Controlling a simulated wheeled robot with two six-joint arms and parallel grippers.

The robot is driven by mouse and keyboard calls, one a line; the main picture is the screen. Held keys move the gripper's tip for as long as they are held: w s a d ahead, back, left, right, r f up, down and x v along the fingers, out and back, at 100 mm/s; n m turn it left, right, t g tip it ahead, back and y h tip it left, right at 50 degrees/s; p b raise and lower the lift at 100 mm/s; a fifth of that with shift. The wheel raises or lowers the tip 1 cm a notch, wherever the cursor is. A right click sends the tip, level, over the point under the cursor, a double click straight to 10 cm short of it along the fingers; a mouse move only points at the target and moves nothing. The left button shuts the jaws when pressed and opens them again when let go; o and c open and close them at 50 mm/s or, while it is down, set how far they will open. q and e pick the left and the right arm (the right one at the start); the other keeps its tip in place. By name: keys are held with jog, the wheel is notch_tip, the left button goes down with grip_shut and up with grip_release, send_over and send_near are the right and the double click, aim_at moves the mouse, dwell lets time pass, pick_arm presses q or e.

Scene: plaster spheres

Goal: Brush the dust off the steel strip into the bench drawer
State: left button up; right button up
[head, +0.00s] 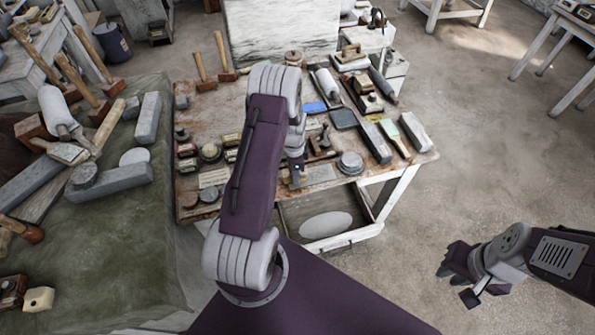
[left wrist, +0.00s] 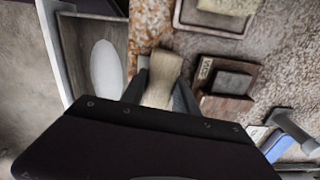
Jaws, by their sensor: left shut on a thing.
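My left gripper (head: 297,180) is low over the front edge of the wooden bench (head: 225,115), above the open drawer (head: 352,236). In the left wrist view its two dark fingers (left wrist: 160,95) are shut on a brush (left wrist: 162,72) with pale bristles. A flat grey strip (head: 320,174), seemingly the steel strip, lies at the bench's front edge beside the gripper; my arm hides part of this area. I cannot make out dust on it. The drawer also shows in the left wrist view (left wrist: 75,45). My right gripper (head: 456,272) hangs over the floor, far from the bench; its jaw gap is unclear.
A pale oval (head: 326,225) lies in the drawer. A round metal tin (head: 350,163), grey blocks (head: 375,142) and several tools crowd the bench around the strip. A green-covered table (head: 110,235) with mallets and stone blocks stands at left.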

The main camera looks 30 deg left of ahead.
pick_arm(q)
jog(key=shift+w+d+b, duration=0.35)
jog(key=shift+w+d, duration=1.25)
jog(key=shift+d, duration=0.05)
jog(key=shift+s+a, duration=0.7)
jog(key=shift+s+a+p, duration=0.4)
jog(key=shift+s+a, duration=0.5)
jog(key=shift+a, duration=0.05)
jog(key=shift+w+d+r+p, duration=0.35)
jog(key=shift+w+d+r, duration=0.35)
jog(key=shift+w+d, duration=0.15)
